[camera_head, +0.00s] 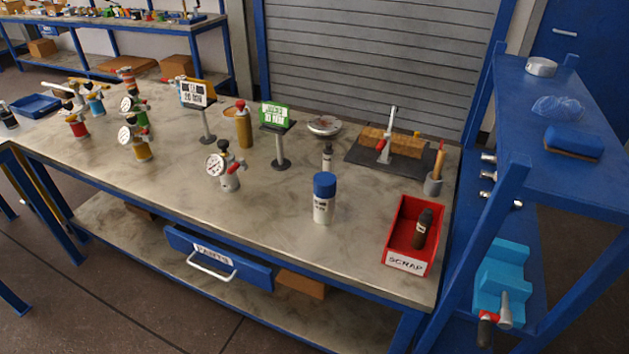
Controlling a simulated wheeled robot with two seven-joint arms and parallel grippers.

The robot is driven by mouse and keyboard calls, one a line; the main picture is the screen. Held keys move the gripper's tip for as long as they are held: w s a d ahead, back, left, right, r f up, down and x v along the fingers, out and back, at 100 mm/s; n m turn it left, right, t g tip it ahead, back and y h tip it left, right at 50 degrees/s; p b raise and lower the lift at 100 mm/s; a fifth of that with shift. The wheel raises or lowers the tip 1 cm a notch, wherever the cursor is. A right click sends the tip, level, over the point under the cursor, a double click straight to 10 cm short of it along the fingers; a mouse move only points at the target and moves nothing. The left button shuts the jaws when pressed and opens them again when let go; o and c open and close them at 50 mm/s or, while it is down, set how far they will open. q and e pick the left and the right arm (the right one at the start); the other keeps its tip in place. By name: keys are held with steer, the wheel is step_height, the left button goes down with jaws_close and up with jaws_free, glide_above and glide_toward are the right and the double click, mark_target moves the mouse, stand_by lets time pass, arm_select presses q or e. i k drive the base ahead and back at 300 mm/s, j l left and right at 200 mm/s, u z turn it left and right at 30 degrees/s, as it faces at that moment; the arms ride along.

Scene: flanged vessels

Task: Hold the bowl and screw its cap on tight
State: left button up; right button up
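Neither of my grippers shows in the head view. No thing here is plainly marked as the bowl or its cap. A grey vessel (229,182) with a round gauge and a black knob stands upright at the middle of the bench. Several similar gauge vessels, such as a yellow-bodied one (141,150), stand at the left. A shallow round metal dish (324,125) with reddish marks sits at the back, and a small grey cylinder (327,157) stands in front of it. A white jar (323,212) with a blue top (324,184) stands near the front.
A red scrap bin (394,237) holding a dark bottle (422,229) is at the bench's front right. Two signs, one white (197,94) and one green (275,116), stand on posts. A clamp (387,137) on a dark mat is behind. The bench's front middle is clear.

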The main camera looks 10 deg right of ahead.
mark_target(324, 210)
steer(key=k+l+u, duration=0.1)
steer(key=l, duration=0.25)
steer(key=k+l+u, duration=0.25)
steer(key=k+l, duration=0.25)
steer(key=l, duration=0.2)
